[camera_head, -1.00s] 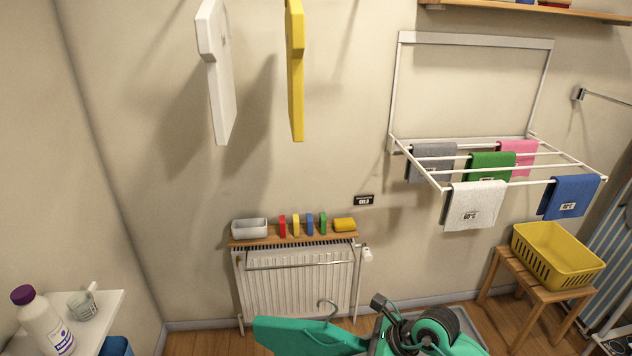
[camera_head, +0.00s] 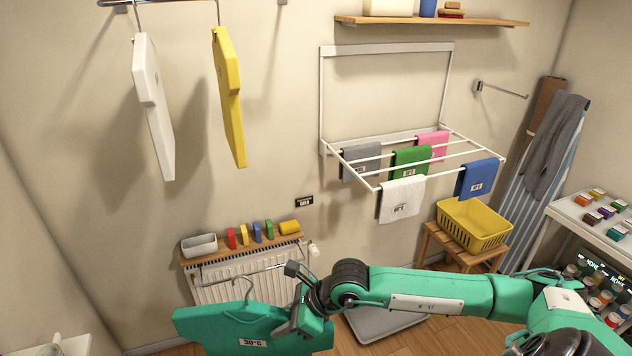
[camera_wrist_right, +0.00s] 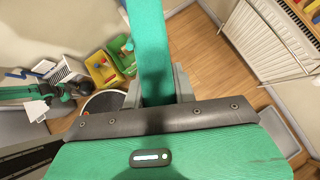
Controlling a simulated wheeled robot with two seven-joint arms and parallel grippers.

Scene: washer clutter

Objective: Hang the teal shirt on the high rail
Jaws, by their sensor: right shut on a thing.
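The teal shirt (camera_head: 225,328), a stiff flat shape with a "30°C" label and a wire hook on top, is in the lower middle of the head view. My right gripper (camera_head: 287,326) is shut on its right side. In the right wrist view the shirt (camera_wrist_right: 147,40) shows edge-on as a teal strip between the fingers of that gripper (camera_wrist_right: 160,85). The shirt is well below the high rail (camera_head: 170,2), which is at the top left edge of the head view, partly cut off. I cannot make out my left gripper.
A white shirt (camera_head: 152,110) and a yellow shirt (camera_head: 228,100) hang from the rail. A radiator (camera_head: 235,288) with a shelf (camera_head: 215,257) is behind the teal shirt. A drying rack (camera_head: 323,95) with several cloths and a yellow basket (camera_head: 475,228) are to the right.

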